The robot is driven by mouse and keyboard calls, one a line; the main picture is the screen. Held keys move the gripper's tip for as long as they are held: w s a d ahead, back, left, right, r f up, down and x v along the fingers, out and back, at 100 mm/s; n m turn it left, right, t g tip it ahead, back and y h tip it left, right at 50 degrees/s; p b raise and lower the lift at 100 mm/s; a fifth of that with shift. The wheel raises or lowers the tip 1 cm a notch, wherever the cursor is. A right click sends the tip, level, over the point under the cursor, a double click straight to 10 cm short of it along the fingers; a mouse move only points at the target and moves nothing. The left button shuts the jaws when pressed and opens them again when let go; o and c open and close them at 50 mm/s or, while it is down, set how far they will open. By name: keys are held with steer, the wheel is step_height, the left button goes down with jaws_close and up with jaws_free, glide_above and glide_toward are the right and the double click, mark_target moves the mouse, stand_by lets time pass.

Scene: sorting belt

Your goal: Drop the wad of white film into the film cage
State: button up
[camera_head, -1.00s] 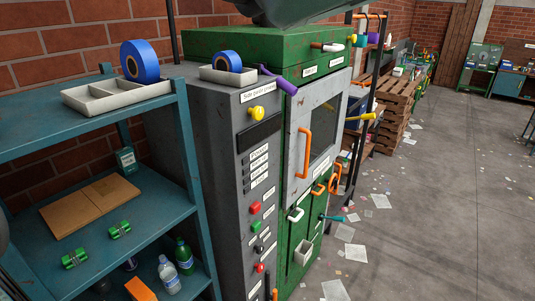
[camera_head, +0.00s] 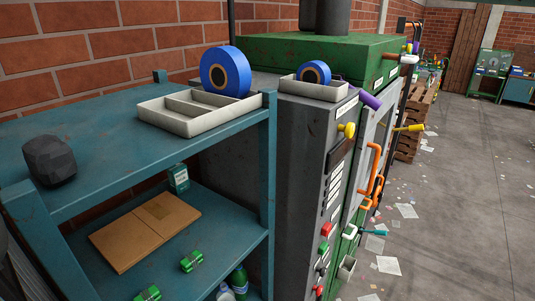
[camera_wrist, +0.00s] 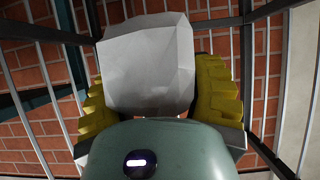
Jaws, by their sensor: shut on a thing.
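The wad of white film (camera_wrist: 148,62) is a pale, faceted lump in the wrist view. My gripper (camera_wrist: 154,80) is shut on it, with a yellow ribbed finger on each side. A frame of dark bars and thin pale rods (camera_wrist: 276,70) surrounds the gripper and wad in the wrist view; it looks like the film cage. I cannot tell whether the wad is inside it or in front of it. My gripper, the wad and the cage do not show in the head view.
A teal shelf (camera_head: 105,150) holds a dark grey lump (camera_head: 49,160), a pale divided tray (camera_head: 195,118) and a blue roll (camera_head: 226,71). A grey and green machine (camera_head: 310,150) with protruding handles stands beside it. The floor (camera_head: 470,200) at right is open, with scattered paper.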

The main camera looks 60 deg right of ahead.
steer(key=shift+s+d+f+b, duration=0.1)
steer(key=shift+f+b, duration=0.9)
steer(key=shift+f, duration=1.8)
steer(key=o, duration=0.9)
steer(key=shift+v, duration=6.05)
